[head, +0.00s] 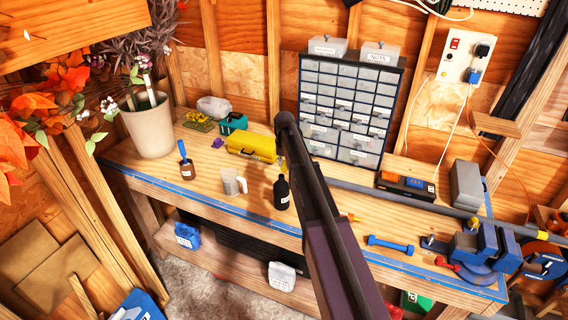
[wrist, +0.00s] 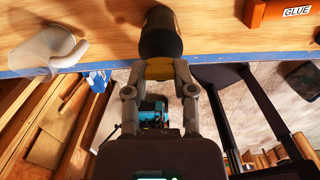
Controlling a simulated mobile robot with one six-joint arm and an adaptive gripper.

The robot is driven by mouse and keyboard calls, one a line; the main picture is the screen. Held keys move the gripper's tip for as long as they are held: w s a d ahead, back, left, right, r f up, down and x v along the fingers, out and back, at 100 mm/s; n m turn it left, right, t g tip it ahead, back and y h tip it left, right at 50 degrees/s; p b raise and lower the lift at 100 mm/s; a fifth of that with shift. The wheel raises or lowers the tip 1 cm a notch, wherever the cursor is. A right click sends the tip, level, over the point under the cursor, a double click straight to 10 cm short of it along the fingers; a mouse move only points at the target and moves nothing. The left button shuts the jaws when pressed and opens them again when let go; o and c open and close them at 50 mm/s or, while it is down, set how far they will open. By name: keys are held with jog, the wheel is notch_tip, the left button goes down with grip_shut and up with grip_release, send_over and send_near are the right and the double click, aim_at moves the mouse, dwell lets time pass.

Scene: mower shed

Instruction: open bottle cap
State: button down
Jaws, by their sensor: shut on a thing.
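A black bottle (head: 281,194) with a pale label stands upright near the front edge of the workbench (head: 215,158). In the wrist view the bottle (wrist: 160,32) shows as a dark body at the top centre. A yellow-brown cap (wrist: 159,69) shows at its near end. My gripper (wrist: 158,76) has a finger on each side of the cap and is shut on it. Whether the cap is still seated on the bottle is hard to tell. In the head view my dark arm crosses the middle, and the fingers are not clear there.
A white mug (head: 231,183) stands left of the bottle, with a brown jar (head: 187,170) holding a blue-handled tool farther left. A yellow case (head: 251,147) lies behind. An orange GLUE container (wrist: 278,12) is at the wrist view's right. A blue vise (head: 480,245) sits at the bench's right.

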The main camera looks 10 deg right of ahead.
jog(key=shift+s+f, duration=0.1)
jog(key=shift+s, duration=0.1)
jog(key=c, duration=0.7)
grip_release()
jog(key=shift+w, duration=0.1)
jog(key=shift+o, duration=1.3)
jog(key=shift+w+f, duration=0.25)
jog(key=shift+w, duration=0.05)
jog(key=shift+s+r, duration=0.15)
jog(key=shift+r, duration=0.05)
jog(key=shift+f, duration=0.1)
